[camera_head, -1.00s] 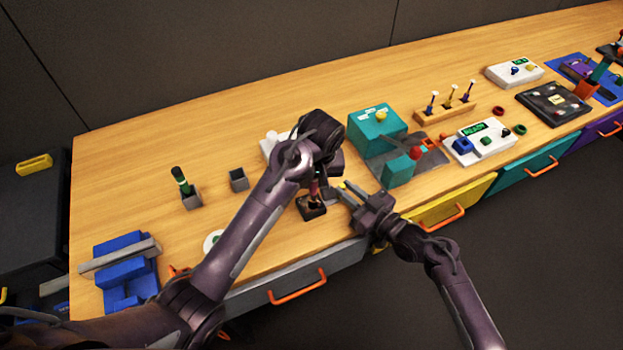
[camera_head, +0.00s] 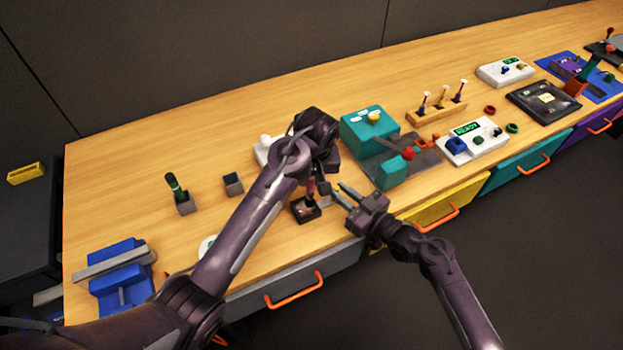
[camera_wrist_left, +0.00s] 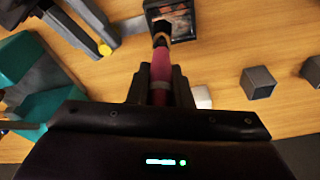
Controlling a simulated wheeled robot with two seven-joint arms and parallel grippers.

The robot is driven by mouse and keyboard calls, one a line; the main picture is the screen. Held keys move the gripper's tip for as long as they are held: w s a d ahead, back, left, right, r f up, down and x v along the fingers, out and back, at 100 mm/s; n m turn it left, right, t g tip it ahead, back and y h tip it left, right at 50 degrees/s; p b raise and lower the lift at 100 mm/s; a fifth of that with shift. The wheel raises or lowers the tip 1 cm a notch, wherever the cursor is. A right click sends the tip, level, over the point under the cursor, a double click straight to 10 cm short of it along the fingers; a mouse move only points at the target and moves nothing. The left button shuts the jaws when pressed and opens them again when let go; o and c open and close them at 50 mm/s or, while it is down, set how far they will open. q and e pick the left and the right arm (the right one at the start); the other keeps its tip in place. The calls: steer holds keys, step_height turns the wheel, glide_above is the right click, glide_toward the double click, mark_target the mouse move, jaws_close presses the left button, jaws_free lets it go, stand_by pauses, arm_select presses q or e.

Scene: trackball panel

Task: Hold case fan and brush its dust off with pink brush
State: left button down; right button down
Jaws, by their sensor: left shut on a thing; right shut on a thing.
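The pink brush (camera_wrist_left: 160,68) is in my left gripper (camera_wrist_left: 158,82), which is shut on its handle. Its dark bristles point at the case fan (camera_wrist_left: 180,20) and overlap its near edge in the left wrist view; contact is hard to tell. The fan (camera_head: 305,210) is a dark square frame with brownish patches inside, near the table's front edge. My right gripper (camera_head: 342,197) reaches in from the right and is shut on the fan's side. The left gripper (camera_head: 318,180) is above the fan in the head view, and its wrist partly hides the brush.
A green-handled tool (camera_head: 175,187) in a holder, a small grey cup (camera_head: 233,184) and a blue vise-like fixture (camera_head: 118,270) are at left. The table's back left is clear.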

arm_select(q)
steer(key=shift+w+a, duration=0.1)
steer(key=shift+w, duration=0.1)
steer(key=shift+w+a, duration=0.25)
steer(key=shift+w, duration=0.1)
stand_by(0.4)
steer(key=shift+s+a, duration=0.3)
steer(key=shift+a, duration=0.2)
steer(key=shift+a, duration=0.1)
steer(key=shift+s+a, duration=0.3)
steer(key=shift+a, duration=0.15)
steer(key=shift+d, duration=0.1)
steer(key=shift+s+d, duration=0.3)
steer(key=shift+s, duration=0.2)
